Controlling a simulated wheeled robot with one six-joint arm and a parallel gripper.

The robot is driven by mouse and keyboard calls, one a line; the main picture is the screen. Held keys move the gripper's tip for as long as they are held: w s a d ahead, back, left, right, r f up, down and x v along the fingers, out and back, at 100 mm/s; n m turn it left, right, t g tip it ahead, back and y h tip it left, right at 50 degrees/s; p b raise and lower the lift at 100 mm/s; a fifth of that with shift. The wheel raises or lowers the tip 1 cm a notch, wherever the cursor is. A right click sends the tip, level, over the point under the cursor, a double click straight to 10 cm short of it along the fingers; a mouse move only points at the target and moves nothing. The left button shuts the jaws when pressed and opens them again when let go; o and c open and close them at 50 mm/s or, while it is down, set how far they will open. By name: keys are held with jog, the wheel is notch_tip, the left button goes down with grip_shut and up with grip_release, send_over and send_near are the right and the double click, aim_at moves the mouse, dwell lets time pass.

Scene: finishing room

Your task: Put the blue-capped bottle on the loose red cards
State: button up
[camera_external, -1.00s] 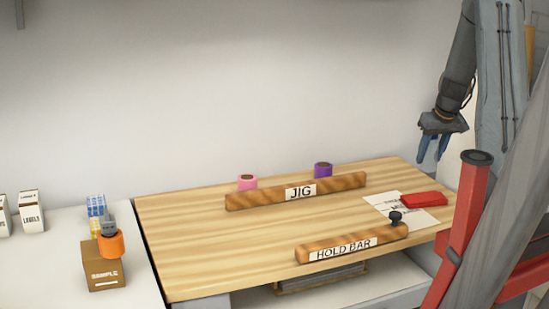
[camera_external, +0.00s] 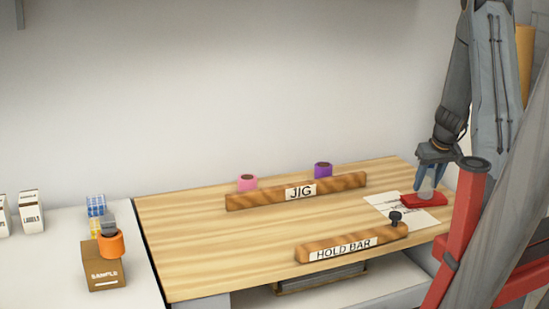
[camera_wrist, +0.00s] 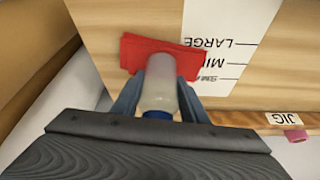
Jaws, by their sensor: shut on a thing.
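The blue-capped bottle (camera_wrist: 158,97) is a pale, translucent cylinder with its blue cap toward the wrist camera. My gripper (camera_external: 431,186) is shut on it, with one finger on each side in the wrist view (camera_wrist: 160,88). The loose red cards (camera_external: 425,201) lie as a flat red patch at the right end of the wooden table. In the wrist view the cards (camera_wrist: 135,50) show around the bottle's far end. The bottle (camera_external: 426,195) is over the cards in the external view; I cannot tell whether its base touches them.
A printed white sheet (camera_external: 404,215) lies beside and partly under the cards. The HOLD BAR (camera_external: 350,244) with a black knob (camera_external: 395,218) is in front, and the JIG bar (camera_external: 340,184) is behind left. A red post (camera_external: 465,215) stands close at right. The table's middle is clear.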

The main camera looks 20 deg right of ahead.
jog(key=shift+f, duration=0.15)
jog(key=o, duration=1)
jog(key=shift+r, duration=0.2)
jog(key=d+v, duration=0.1)
jog(key=v, duration=1)
jog(key=s+a+f+g, duration=0.1)
jog(key=s+a, duration=0.4)
jog(key=a, duration=0.3)
jog(key=s+a+f+n+g, duration=0.1)
jog(key=s+a+f, duration=0.1)
jog(key=s+a, duration=0.3)
jog(key=s+a+f+g, duration=0.1)
jog(key=s+a, duration=0.4)
jog(key=a, duration=0.6)
jog(key=shift+a+f+n+g+y, duration=0.3)
jog(key=shift+f+n+g, duration=0.1)
jog(key=shift+f, duration=0.2)
